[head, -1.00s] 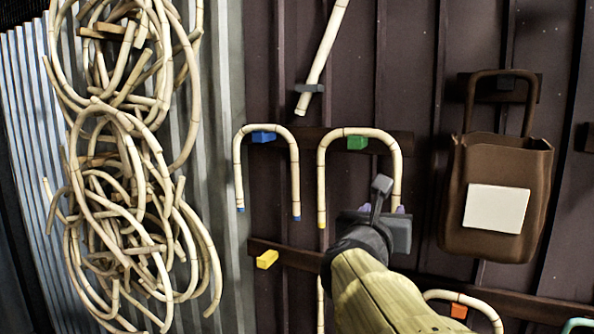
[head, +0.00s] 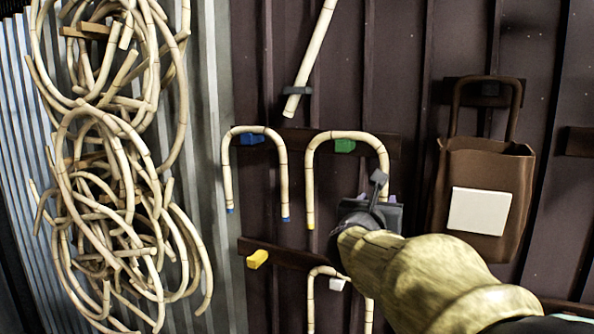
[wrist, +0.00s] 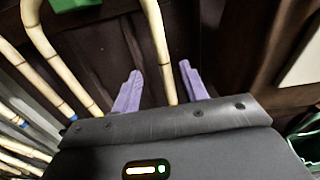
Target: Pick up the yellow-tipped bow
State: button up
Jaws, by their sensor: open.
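The yellow-tipped bow (head: 310,180) is a pale rattan U turned upside down, hanging over a green peg (head: 345,146). Its left leg ends in a yellow tip; the end of its right leg is hidden by my gripper in the head view. My gripper (head: 377,198) is at the lower right leg. In the wrist view, the open purple fingers (wrist: 160,88) stand on either side of that leg (wrist: 160,50), with visible gaps. The bow's left leg (wrist: 62,68) is outside the fingers.
A blue-tipped bow (head: 228,180) hangs on a blue peg just left. Another bow (head: 311,300) hangs below on a white peg. A yellow peg (head: 257,258) is bare. A brown bag (head: 462,245) hangs right; tangled rattan (head: 120,165) hangs far left.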

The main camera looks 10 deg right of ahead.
aim_at(380, 195)
jog(key=shift+p+x, duration=0.95)
jog(key=shift+x, duration=1.4)
jog(key=shift+s, duration=0.1)
jog(key=p+x, duration=0.4)
jog(key=x, duration=0.1)
jog(key=shift+d+r, duration=0.15)
jog(key=shift+r, duration=0.15)
grip_shut()
